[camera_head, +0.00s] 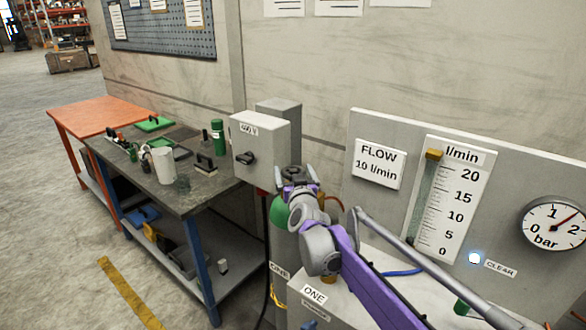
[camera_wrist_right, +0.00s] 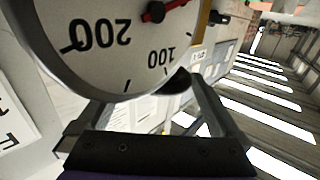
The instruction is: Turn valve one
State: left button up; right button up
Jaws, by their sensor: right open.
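A gas cylinder (camera_head: 280,216) with a green shoulder and a grey body stands below the wall box, with a label "ONE" on it. In the right wrist view, a round gauge (camera_wrist_right: 110,50) marked 100 and 200 appears upside down, very close beyond the open fingers (camera_wrist_right: 152,100). Nothing shows held between them. My left gripper is not in view.
A grey "400 V" switch box (camera_head: 260,140) is on the wall just behind the gripper. A panel at right carries a flow gauge (camera_head: 450,200), a bar dial (camera_head: 553,224) and a lit lamp (camera_head: 474,257). A workbench (camera_head: 205,190) with tools stands left.

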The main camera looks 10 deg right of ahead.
jog(key=shift+w, duration=0.8)
jog(key=shift+c, duration=0.3)
jog(key=c, duration=1)
